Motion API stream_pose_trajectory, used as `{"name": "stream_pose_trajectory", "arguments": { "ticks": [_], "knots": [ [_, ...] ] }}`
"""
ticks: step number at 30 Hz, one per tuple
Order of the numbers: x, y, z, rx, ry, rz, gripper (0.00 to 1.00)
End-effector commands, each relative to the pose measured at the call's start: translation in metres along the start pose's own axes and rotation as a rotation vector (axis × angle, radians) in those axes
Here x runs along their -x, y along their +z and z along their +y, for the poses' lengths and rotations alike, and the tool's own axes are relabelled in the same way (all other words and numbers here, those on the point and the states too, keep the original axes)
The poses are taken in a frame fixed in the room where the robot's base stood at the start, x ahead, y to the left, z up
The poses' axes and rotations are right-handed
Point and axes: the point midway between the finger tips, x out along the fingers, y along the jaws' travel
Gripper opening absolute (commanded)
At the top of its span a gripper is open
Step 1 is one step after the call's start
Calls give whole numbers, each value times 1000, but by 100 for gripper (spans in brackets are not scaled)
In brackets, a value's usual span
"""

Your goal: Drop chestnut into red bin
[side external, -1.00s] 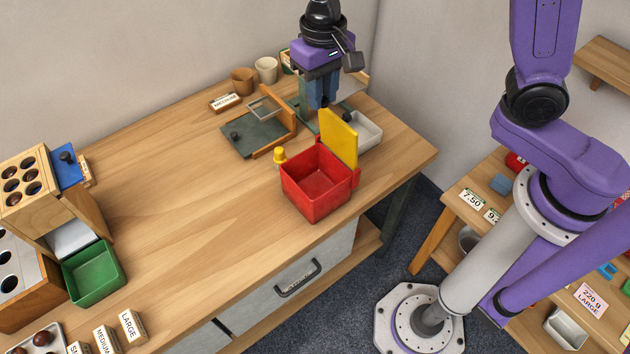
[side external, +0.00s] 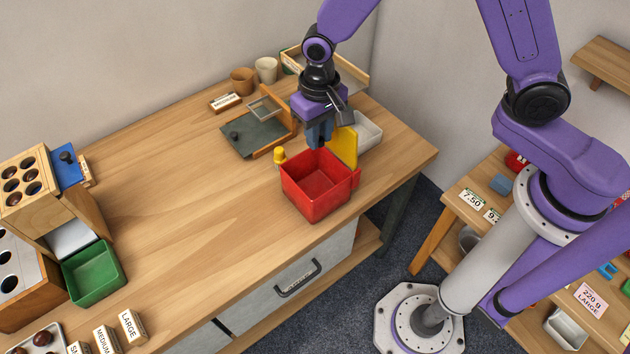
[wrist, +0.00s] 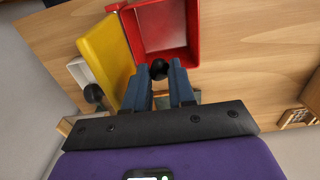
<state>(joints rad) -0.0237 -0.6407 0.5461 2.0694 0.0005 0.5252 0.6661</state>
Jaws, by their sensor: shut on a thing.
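My gripper (side external: 319,141) is above the back rim of the bin, beside the lid. In the wrist view the fingers (wrist: 159,72) are shut on a dark round chestnut (wrist: 159,69) at their tips. The chestnut appears in front of the near rim of the red bin (wrist: 165,52). In the side view the fingers hide the chestnut. The part of the bin's inside that shows looks empty.
A yellow peg (side external: 280,155) stands just left of the bin. A white tray (side external: 366,131) is behind the lid. A dark green board with a wooden frame (side external: 256,138) lies behind left. A green bin (side external: 94,273) is far left. The table's middle is clear.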

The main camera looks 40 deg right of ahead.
Motion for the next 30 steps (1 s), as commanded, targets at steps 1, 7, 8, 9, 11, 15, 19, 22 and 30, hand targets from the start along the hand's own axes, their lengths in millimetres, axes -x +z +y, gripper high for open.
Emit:
{"name": "stream_pose_trajectory", "arguments": {
  "ticks": [1, 7, 8, 9, 11, 15, 19, 22, 30],
  "knots": [
    [-4, 0, 0, 0, 2, -2, 0],
    [-10, 0, 0, 0, 0, 0, 0],
    [-10, 0, 0, 0, 0, 0, 0],
    [-10, 0, 0, 0, 0, 0, 0],
    [-10, 0, 0, 0, 0, 0, 0],
    [-10, 0, 0, 0, 0, 0, 37],
    [-10, 0, 0, 0, 0, 0, 54],
    [-10, 0, 0, 0, 0, 0, 54],
    [2, 0, 0, -1, -2, 2, 54]
  ]
}}
